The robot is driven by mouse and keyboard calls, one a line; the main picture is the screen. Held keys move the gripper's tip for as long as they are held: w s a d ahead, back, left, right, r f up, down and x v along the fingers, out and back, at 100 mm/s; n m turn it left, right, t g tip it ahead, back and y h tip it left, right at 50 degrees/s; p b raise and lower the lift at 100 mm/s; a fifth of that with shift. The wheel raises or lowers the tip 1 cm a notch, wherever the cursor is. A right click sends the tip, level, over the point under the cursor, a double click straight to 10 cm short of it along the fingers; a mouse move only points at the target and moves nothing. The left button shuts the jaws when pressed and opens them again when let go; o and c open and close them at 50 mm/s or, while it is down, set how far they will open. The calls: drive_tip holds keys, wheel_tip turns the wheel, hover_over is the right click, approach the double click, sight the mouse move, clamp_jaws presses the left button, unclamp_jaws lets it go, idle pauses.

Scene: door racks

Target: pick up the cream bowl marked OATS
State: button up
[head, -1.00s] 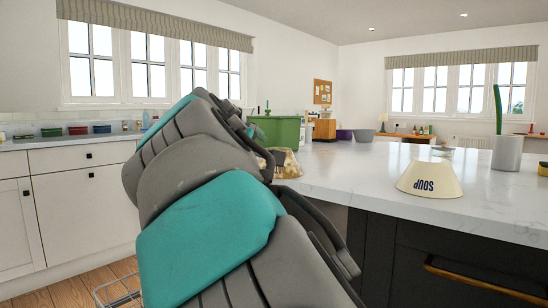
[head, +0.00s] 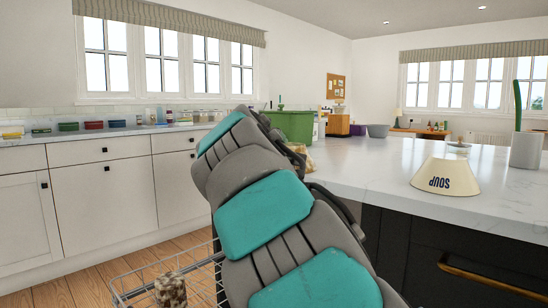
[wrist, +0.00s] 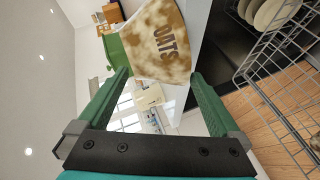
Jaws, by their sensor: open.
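The OATS bowl (wrist: 152,42) is cream with brown mottling and dark lettering in the wrist view. It lies just beyond and between the fingertips of my gripper (wrist: 160,76), which is open with its green fingers spread. I cannot tell whether a finger touches it. In the head view only a small mottled part of the bowl (head: 303,157) shows beside my arm, on the counter; my arm hides the rest and my gripper.
A cream bowl marked SOUP (head: 445,177) stands upside down on the white counter (head: 370,170). Behind are a green bin (head: 292,125), a grey bowl (head: 378,131) and a white pot (head: 525,151). A wire basket (head: 140,277) is at lower left; a wire rack holds plates (wrist: 272,14).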

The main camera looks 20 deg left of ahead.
drive_tip(key=c, duration=1.4)
drive_tip(key=shift+o, duration=0.2)
drive_tip(key=shift+s+f, duration=0.1)
drive_tip(key=shift+s, duration=0.05)
drive_tip(key=shift+s+d, duration=0.2)
drive_tip(key=shift+s, duration=1.05)
drive_tip(key=o, duration=1.4)
drive_tip(key=shift+c, duration=0.2)
drive_tip(key=v, duration=0.7)
drive_tip(key=shift+s, duration=0.35)
